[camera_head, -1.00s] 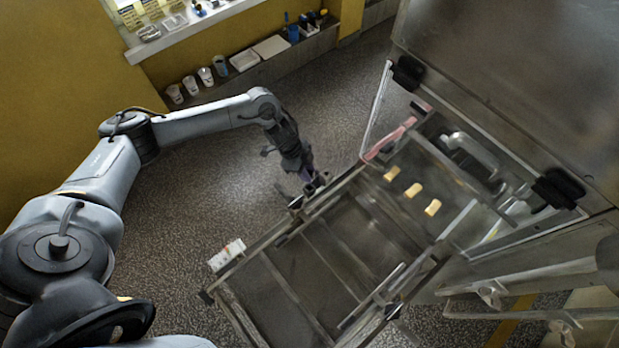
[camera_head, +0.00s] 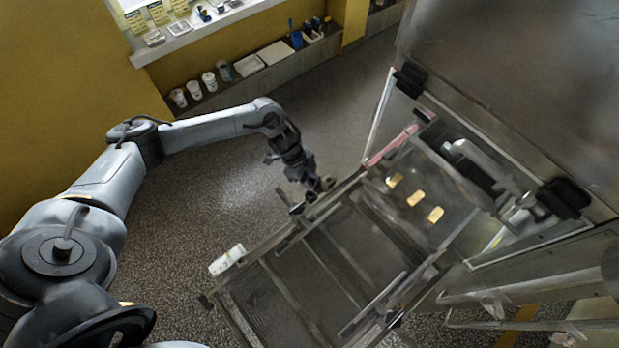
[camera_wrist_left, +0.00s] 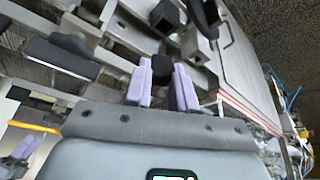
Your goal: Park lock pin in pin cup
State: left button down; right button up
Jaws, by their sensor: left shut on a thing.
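My left gripper (camera_head: 317,192) is at the far-left edge of the metal mesh frame (camera_head: 291,238), in the head view. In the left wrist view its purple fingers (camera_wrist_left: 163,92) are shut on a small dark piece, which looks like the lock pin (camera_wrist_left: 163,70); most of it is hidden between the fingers. Just beyond the fingers is a square metal socket (camera_wrist_left: 197,47), possibly the pin cup. The pin appears apart from it, but the gap is unclear. A purple-fingered gripper, likely my right one (camera_wrist_left: 20,152), shows small at the lower left of that view.
Several pale yellow pieces (camera_head: 415,198) lie on the belt near the machine's raised cover (camera_head: 510,80). A pinkish-red bar (camera_head: 392,146) runs beside the belt. A white block (camera_head: 227,259) sits at the frame's left corner. White cups (camera_head: 194,89) stand along the wall. Open floor lies left of the frame.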

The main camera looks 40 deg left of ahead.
pick_arm(q)
jog(key=shift+f+b, duration=0.95)
jog(key=shift+f, duration=1.5)
jog(key=shift+f+b, duration=0.45)
jog(key=shift+f, duration=0.1)
jog(key=c, duration=0.8)
grip_release()
jog(key=shift+c, duration=0.2)
